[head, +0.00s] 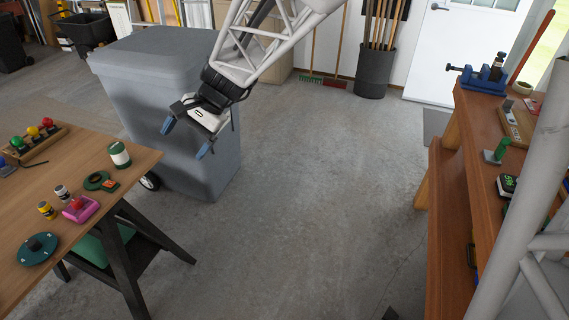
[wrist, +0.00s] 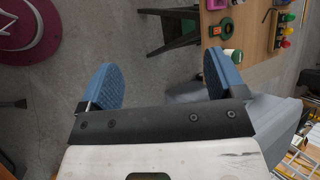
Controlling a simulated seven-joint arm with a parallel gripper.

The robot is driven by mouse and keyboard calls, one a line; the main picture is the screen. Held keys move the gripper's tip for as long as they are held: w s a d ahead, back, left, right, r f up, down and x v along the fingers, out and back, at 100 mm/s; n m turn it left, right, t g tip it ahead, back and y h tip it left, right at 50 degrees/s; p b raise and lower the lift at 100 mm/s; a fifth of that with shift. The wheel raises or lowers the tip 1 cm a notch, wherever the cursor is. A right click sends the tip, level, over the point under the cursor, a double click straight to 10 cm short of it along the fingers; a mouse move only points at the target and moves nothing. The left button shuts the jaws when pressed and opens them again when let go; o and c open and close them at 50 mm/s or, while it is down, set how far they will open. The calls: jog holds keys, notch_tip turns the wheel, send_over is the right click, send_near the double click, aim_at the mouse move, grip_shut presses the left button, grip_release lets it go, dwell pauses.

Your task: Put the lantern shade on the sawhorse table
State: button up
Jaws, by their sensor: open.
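The sawhorse table (head: 95,225) is at the left in the head view, a wooden top on black legs. Its top also shows at the upper right in the wrist view (wrist: 252,38). I cannot pick out the lantern shade for certain in either view. My gripper (head: 186,138) is open and empty, with its blue fingertips apart, in front of the grey bin and to the right of the table. In the wrist view the gap between the fingers (wrist: 160,60) shows bare floor and a table leg.
The table holds a green-and-white can (head: 119,154), a pink box (head: 80,209), a dark green disc (head: 38,249) and a rack of coloured knobs (head: 35,142). A grey bin (head: 160,80) stands behind. A workbench (head: 480,130) with tools is at right.

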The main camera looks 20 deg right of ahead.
jog(key=s+d+n+t+h, duration=0.1)
jog(key=s+d+n+h, duration=0.1)
jog(key=s+d, duration=0.3)
jog(key=s+d+r+n+t+h, duration=0.1)
jog(key=s+d, duration=0.4)
jog(key=s, duration=0.6)
jog(key=s+d+r+n+h, duration=0.1)
jog(key=s+d+n+h, duration=0.3)
jog(key=s, duration=0.4)
jog(key=shift+d+r+t+h, duration=0.25)
jog(key=shift+d+t+h, duration=0.15)
jog(key=shift+d+h, duration=0.35)
